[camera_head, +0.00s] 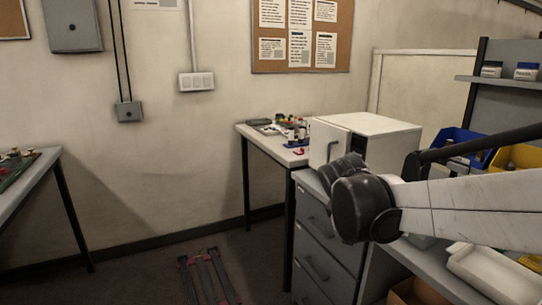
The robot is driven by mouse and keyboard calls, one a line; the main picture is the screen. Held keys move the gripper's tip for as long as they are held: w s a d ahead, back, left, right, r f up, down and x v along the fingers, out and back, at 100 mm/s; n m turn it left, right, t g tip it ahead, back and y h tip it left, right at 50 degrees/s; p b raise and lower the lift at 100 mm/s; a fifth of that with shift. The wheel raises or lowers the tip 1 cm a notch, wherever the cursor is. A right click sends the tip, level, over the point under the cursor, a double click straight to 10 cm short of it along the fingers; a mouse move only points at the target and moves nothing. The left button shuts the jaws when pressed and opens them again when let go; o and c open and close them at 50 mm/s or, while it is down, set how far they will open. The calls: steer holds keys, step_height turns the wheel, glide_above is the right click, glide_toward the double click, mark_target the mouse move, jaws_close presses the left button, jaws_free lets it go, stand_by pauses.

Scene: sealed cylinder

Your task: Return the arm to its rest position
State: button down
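My arm (470,208) reaches in from the right edge, with a white link ending in a large dark rounded joint (362,208). Beyond that joint is a dark, blocky end part (342,168), which may be my gripper. No separate fingertips can be made out, and nothing held can be seen. The arm's end overlaps the front of a white box-shaped unit (385,124) in this view. The unit's white front panel (327,145) has a handle, and a dark area shows beside it. No sealed cylinder can be made out.
A grey drawer cabinet (322,235) stands below the unit. A small table (257,136) with several small items is behind. Blue (459,143) and yellow (519,157) bins and a white tray (490,272) crowd the right bench. The floor (150,275) at left centre is mostly clear.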

steer(key=s+r+m+t+y+p, duration=0.1)
steer(key=s+m, duration=0.4)
steer(key=s, duration=0.6)
steer(key=s+r+m+t+y+p, duration=0.1)
steer(key=s+r+m+y+p, duration=0.1)
steer(key=s+m, duration=0.4)
steer(key=shift+s+r+m+p, duration=0.3)
steer(key=shift+s+r+p, duration=0.7)
steer(key=shift+s, duration=1.35)
steer(key=shift+f, duration=0.1)
